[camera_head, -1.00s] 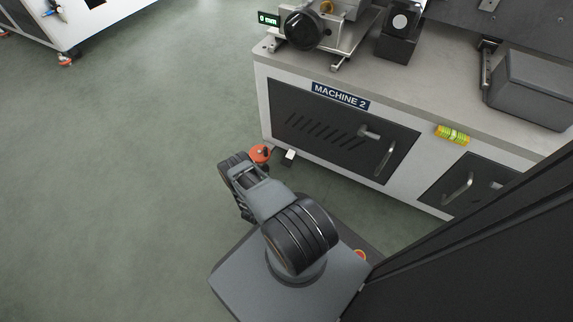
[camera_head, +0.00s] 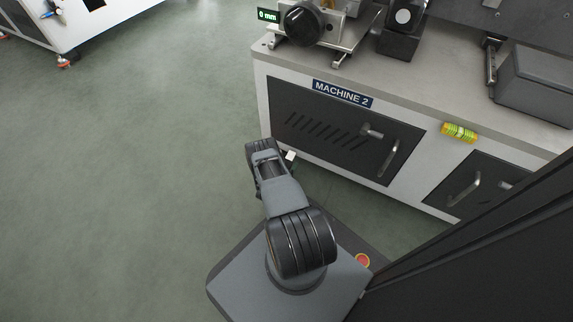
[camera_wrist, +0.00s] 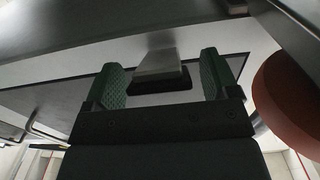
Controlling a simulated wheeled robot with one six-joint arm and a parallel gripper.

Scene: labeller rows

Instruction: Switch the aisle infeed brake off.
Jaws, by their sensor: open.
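In the wrist view my gripper (camera_wrist: 161,76) is open, with its two green ribbed fingers apart. A grey tab with a dark base (camera_wrist: 158,64) shows between the fingers; I cannot tell whether they touch it. It looks like the brake pedal by the machine's foot. In the head view a small pale tab (camera_head: 290,155) shows at the lower left corner of the machine labelled MACHINE 2 (camera_head: 400,197), just right of my wrist. A rounded orange-red part (camera_wrist: 287,95) is close on the right in the wrist view. My fingers are hidden in the head view.
A dark cabinet door with a handle (camera_head: 390,160) is on the machine's front, close to my arm. A yellow-green level vial (camera_head: 459,133) is right of it. Another white machine (camera_head: 85,25) stands at upper left. The green floor (camera_head: 130,160) between is clear.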

